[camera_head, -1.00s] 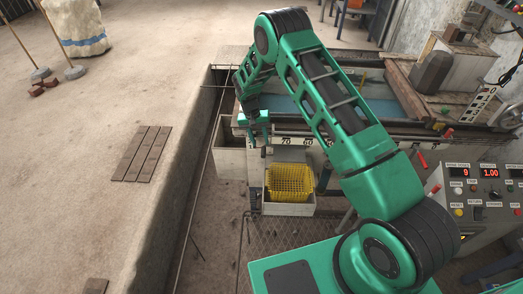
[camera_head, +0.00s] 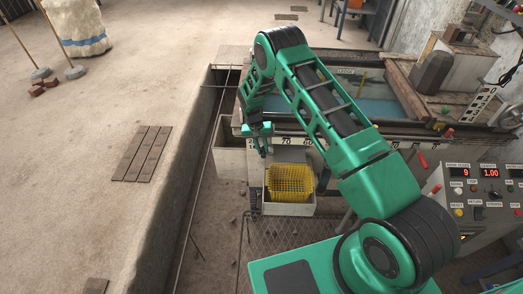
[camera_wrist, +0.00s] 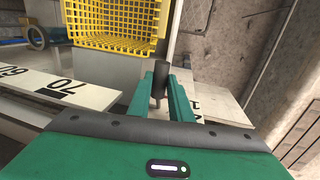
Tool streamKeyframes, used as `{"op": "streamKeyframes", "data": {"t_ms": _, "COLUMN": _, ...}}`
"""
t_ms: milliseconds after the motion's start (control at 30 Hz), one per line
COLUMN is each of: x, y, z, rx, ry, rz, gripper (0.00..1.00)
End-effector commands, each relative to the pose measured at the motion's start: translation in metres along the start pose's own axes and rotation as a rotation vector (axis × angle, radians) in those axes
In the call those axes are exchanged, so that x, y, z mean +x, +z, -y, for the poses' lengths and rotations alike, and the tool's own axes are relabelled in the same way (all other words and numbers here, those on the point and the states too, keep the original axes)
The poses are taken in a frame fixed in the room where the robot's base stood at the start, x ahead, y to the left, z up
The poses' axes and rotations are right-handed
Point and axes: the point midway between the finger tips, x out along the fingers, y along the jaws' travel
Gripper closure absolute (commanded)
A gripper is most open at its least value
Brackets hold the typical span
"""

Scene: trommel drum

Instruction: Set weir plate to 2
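My gripper (camera_head: 265,150) points down at the left end of the long tank, beside the white scale strip. In the wrist view my gripper's two green fingers (camera_wrist: 162,88) stand apart, one on each side of a dark upright peg (camera_wrist: 160,78). I cannot tell whether they touch it. A pale plate (camera_wrist: 218,103) with dark number marks, perhaps 1 and 2, lies right of the fingers, partly hidden by them. I cannot tell which mark the weir plate is at. The scale strip (camera_wrist: 62,92) with 70 lies to the left.
A yellow mesh basket (camera_head: 290,180) sits in a pale box just in front of my gripper. The water tank (camera_head: 355,90) lies behind my arm. A control panel (camera_head: 483,190) with red displays stands at right. The concrete floor at left is mostly clear.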

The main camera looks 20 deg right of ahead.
Motion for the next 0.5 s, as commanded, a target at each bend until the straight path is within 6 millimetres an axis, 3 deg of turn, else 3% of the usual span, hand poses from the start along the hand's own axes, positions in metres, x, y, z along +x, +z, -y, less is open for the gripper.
{"op": "streamKeyframes", "data": {"t_ms": 167, "x": -0.003, "y": 0.0, "z": 0.001, "rx": -0.001, "ry": -0.002, "rz": -0.001, "gripper": 1.0}}
{"op": "streamKeyframes", "data": {"t_ms": 500, "x": -0.04, "y": 0.0, "z": -0.006, "rx": -0.002, "ry": -0.003, "rz": -0.002, "gripper": 1.0}}
